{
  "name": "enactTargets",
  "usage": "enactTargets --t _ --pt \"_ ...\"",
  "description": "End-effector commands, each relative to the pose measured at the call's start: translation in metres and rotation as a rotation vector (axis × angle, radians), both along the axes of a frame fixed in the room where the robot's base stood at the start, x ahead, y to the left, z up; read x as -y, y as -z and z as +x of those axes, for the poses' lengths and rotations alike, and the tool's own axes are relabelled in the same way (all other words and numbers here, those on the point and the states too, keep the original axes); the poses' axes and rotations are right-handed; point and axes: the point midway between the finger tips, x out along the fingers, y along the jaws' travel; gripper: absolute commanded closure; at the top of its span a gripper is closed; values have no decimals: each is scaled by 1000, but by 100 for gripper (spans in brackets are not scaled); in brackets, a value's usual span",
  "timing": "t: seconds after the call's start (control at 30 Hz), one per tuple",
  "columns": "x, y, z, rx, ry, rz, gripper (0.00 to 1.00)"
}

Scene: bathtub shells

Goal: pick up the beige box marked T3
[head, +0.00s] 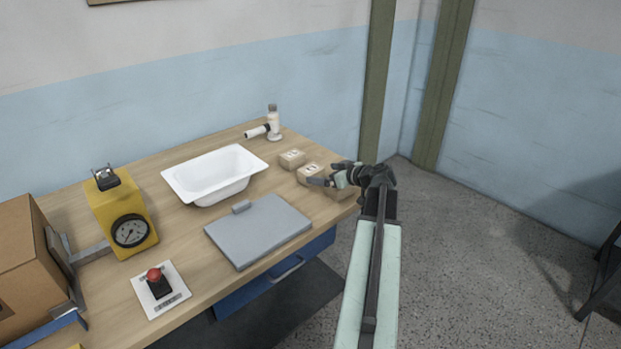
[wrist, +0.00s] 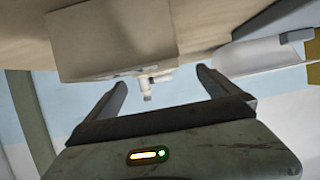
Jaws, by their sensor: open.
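Three beige boxes stand in a row at the right end of the bench: a far box (head: 292,158), a middle box (head: 308,171) and a near box (head: 343,192). Their marks are too small to read, so I cannot tell which is T3. My gripper (head: 328,175) is over the near end of the row and partly hides the middle and near boxes. In the wrist view, which looks upside down, my gripper (wrist: 161,78) has its fingers apart with nothing held between them. One beige box (wrist: 112,40) shows large just beyond the fingertips, its face unmarked in this view.
A white bathtub shell (head: 215,177) and a grey flat plate (head: 258,232) lie left of the boxes. A white stand (head: 272,123) is behind them. A yellow gauge unit (head: 122,215), red button (head: 157,281) and cardboard box (head: 25,255) are farther left. Bare floor lies right.

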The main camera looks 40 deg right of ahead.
Motion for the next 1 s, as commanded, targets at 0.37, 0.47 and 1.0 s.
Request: enactTargets --t 0.37,0.47,1.0 --pt "13 13 19 0 18 0 0" --pt "15 20 33 -1 19 0 0" --pt "15 27 58 0 22 -1 44"
